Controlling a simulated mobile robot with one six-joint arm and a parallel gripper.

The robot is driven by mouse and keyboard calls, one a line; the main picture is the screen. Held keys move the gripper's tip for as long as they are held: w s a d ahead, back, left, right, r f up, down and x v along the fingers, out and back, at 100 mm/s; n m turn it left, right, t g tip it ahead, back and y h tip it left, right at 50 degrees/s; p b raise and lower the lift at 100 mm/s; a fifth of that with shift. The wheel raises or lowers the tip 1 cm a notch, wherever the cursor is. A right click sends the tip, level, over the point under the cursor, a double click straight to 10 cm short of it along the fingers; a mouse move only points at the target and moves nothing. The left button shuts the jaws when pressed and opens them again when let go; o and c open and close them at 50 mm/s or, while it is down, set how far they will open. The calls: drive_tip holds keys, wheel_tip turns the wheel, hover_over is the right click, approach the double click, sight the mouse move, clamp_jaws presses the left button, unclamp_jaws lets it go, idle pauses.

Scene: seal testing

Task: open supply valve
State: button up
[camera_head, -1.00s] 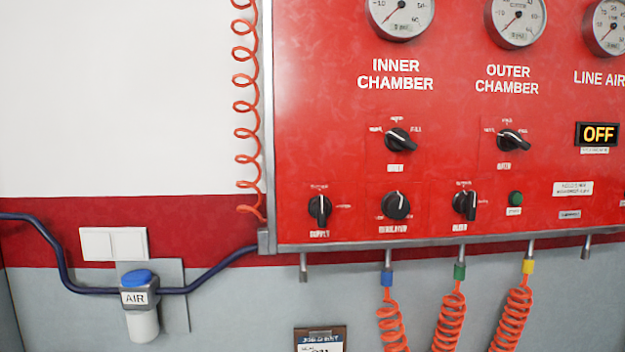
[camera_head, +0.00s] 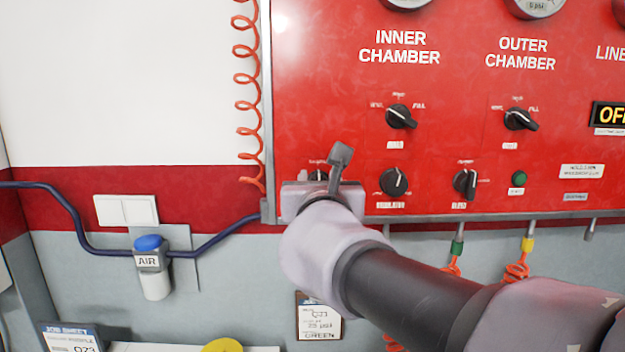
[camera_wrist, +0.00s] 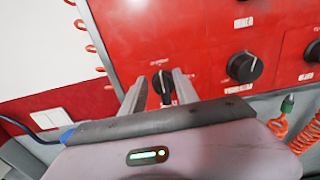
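The supply valve is a small black knob on the lower left of the red panel. In the head view the knob (camera_head: 318,175) is mostly hidden behind my gripper (camera_head: 319,181). In the wrist view the knob (camera_wrist: 163,84) shows between the two fingers of my gripper (camera_wrist: 159,84), its pale pointer line close to upright. The fingers are apart, one on each side of the knob. I cannot tell whether they touch it. The supply label below it is hidden.
The regulator knob (camera_head: 394,181) is close on the right, with the bleed knob (camera_head: 466,184) beyond it. An orange coiled hose (camera_head: 247,90) hangs left of the panel. The blue-capped air unit (camera_head: 149,262) is on the wall, lower left.

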drive_tip(key=shift+w+d, duration=0.1)
drive_tip(key=shift+w, duration=0.5)
clamp_jaws()
